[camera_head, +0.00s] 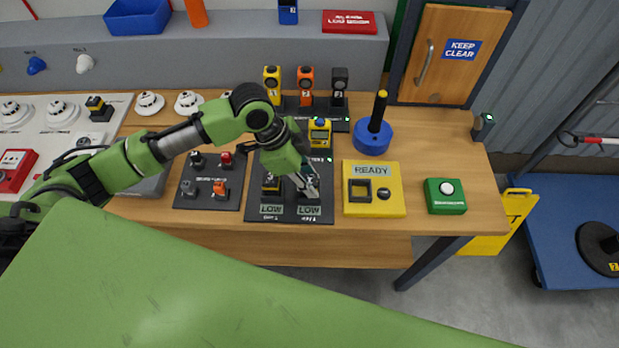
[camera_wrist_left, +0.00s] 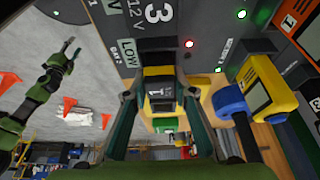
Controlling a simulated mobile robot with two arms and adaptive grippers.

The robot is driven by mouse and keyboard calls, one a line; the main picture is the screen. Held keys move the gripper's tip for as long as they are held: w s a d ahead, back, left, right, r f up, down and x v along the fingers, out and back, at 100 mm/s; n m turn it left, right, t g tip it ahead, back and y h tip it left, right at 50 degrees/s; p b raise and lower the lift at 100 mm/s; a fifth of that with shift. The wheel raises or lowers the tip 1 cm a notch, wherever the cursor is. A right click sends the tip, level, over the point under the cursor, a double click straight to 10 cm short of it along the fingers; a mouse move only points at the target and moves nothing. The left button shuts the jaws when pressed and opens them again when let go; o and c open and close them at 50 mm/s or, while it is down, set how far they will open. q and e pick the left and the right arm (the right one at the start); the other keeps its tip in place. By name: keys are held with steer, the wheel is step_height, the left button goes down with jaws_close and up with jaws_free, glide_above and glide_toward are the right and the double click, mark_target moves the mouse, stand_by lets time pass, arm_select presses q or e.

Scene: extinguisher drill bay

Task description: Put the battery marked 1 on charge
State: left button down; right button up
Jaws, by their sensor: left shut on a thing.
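My left gripper (camera_head: 308,191) reaches over the right bay of a dark charging panel (camera_head: 290,216). The left wrist view shows this gripper (camera_wrist_left: 158,97) shut on the black and yellow battery marked 1 (camera_wrist_left: 159,88), one finger on each side. The panel (camera_wrist_left: 207,22) fills the top of that view, with a large 3, "12 V" and a LOW label on it. The battery is close to the panel; I cannot tell whether it is seated. Another black and yellow battery (camera_head: 271,186) stands in the left bay.
A yellow READY box (camera_head: 374,204) and a green box (camera_head: 445,204) stand right of the panel. Behind are a blue pot with a dark handle (camera_head: 372,139) and a yellow meter (camera_head: 320,130). A dark board with small connectors (camera_head: 207,203) lies left. The table's front edge is close.

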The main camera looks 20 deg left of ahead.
arm_select(q)
steer(key=c, duration=1.6)
jaws_free()
steer(key=o, duration=0.3)
steer(key=shift+r+p, duration=3.55)
steer(key=shift+p, duration=0.45)
